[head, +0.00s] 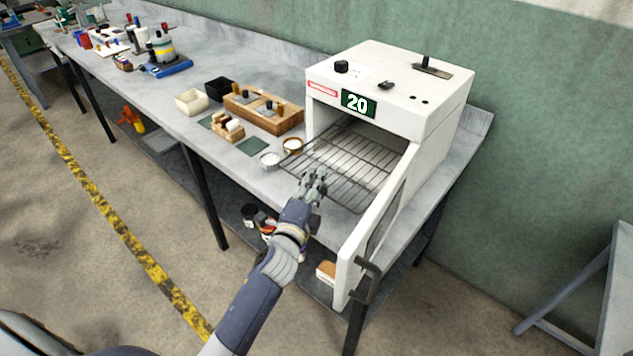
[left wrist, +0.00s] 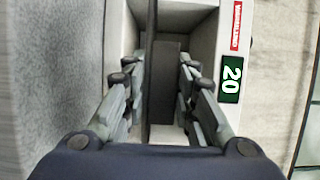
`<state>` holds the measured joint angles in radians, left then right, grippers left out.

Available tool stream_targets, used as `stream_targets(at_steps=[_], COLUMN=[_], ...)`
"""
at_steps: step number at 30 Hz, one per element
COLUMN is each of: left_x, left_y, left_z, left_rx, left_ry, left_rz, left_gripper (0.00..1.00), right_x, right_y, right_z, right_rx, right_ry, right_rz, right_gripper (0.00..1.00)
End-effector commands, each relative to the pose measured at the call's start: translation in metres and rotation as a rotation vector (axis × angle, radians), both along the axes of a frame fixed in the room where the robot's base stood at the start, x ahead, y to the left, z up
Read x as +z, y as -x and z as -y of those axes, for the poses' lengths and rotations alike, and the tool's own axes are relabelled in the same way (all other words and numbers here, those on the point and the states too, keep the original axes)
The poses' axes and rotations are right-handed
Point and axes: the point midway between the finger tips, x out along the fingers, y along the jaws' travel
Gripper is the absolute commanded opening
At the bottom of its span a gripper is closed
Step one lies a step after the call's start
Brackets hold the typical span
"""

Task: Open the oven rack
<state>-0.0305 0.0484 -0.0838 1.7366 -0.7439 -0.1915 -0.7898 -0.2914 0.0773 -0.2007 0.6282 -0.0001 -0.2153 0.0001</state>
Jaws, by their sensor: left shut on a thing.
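The white oven (head: 440,105) stands on the bench with its door (head: 376,235) swung open toward the front. The wire oven rack (head: 352,158) lies level in the opening, and its front part sticks out past the oven's front. My left gripper (head: 314,180) is at the rack's front edge, shut on it. In the left wrist view, a dark bar (left wrist: 151,55) runs between the fingers of my left gripper (left wrist: 157,80). The fingertips partly hide the rack's front edge in the head view. My right gripper is not in view.
A wooden tray (head: 262,112) and a black box (head: 220,90) are farther left. The open door with its dark handle (head: 368,280) stands right of my left arm. The floor in front is clear.

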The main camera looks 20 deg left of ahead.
Motion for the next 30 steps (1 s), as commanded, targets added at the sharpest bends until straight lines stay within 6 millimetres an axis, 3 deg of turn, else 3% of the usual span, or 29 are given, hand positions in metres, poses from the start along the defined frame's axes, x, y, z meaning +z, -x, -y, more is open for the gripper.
stream_targets(at_steps=[1, 4, 5, 6, 7, 20, 23, 30], left_x=[0.009, 0.009, 0.009, 0.009, 0.009, 0.003, 0.002, 0.003], left_y=[-0.002, -0.002, -0.002, -0.002, -0.002, 0.004, 0.016, 0.064], left_z=[-0.001, -0.001, -0.001, -0.001, -0.001, 0.000, 0.000, 0.002], left_rx=[-0.001, -0.001, -0.001, -0.001, -0.001, 0.000, 0.000, 0.001], left_ry=[0.002, 0.002, 0.002, 0.002, 0.002, 0.001, 0.001, 0.002], left_rz=[0.018, 0.018, 0.018, 0.018, 0.018, 0.006, 0.005, 0.006], left_gripper=[0.00, 0.00, 0.30, 0.39, 0.42, 0.42, 0.42, 0.42], right_x=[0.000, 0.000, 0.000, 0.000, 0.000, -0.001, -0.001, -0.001], right_y=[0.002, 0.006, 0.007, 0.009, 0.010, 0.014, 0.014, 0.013], right_z=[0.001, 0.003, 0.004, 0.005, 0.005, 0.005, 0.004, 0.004], right_rx=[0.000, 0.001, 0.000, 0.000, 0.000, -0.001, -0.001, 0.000], right_ry=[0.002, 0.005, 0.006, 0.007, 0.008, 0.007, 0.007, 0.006], right_rz=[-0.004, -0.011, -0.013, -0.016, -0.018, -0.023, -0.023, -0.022], right_gripper=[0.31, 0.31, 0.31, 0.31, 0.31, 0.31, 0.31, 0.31])
